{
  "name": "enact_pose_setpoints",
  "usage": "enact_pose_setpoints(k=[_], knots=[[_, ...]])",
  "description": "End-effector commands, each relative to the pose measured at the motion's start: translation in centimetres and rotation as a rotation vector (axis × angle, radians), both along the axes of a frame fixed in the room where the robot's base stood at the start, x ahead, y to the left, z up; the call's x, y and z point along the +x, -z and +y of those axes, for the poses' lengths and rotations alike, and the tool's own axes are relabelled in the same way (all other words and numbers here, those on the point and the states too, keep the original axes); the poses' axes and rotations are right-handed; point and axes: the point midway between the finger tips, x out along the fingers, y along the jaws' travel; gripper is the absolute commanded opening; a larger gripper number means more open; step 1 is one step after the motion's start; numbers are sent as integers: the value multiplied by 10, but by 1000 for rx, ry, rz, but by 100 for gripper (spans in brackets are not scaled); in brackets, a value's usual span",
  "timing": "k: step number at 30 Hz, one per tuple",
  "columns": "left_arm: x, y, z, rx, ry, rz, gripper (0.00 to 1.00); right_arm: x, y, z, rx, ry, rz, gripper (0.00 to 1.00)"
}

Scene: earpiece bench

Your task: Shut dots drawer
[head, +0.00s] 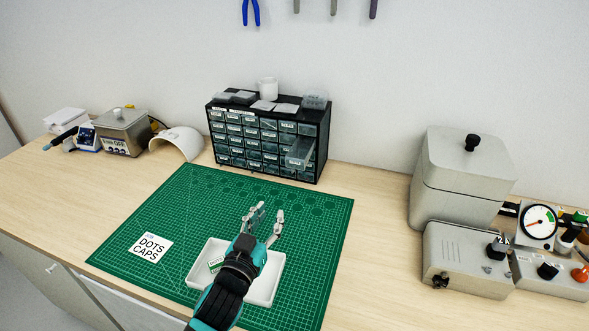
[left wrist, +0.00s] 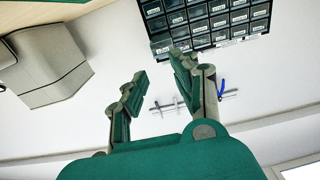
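A black cabinet (head: 215,104) with several small clear drawers stands at the back of the bench. One drawer (head: 299,155) on its right side sticks out; its label is too small to read. The cabinet also shows upside down at the top of the left wrist view (left wrist: 212,22). My left gripper (head: 264,219) is above the green mat, in front of the cabinet and apart from the open drawer. Its fingers are apart with nothing between them, as the left wrist view (left wrist: 160,72) also shows. My right gripper is not in view.
A white tray (head: 262,290) with a small labelled piece (head: 216,264) lies under my left arm on the green mat (head: 185,215). Grey machines (head: 462,185) stand right. Small containers (head: 267,88) top the cabinet.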

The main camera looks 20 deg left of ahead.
Motion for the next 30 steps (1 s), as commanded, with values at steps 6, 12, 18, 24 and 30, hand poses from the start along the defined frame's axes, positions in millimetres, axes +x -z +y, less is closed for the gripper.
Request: enact_pose_setpoints(k=[6,12,18,24,30], knots=[[44,-4,-1,2,-1,-2,29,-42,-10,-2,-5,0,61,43],[88,-3,-3,1,-1,-1,29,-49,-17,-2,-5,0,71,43],[129,-2,-4,1,-2,1,29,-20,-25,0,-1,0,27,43],[154,-1,-5,0,-2,1,29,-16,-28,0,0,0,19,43],[161,0,-5,1,-1,1,29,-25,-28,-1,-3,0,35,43]])
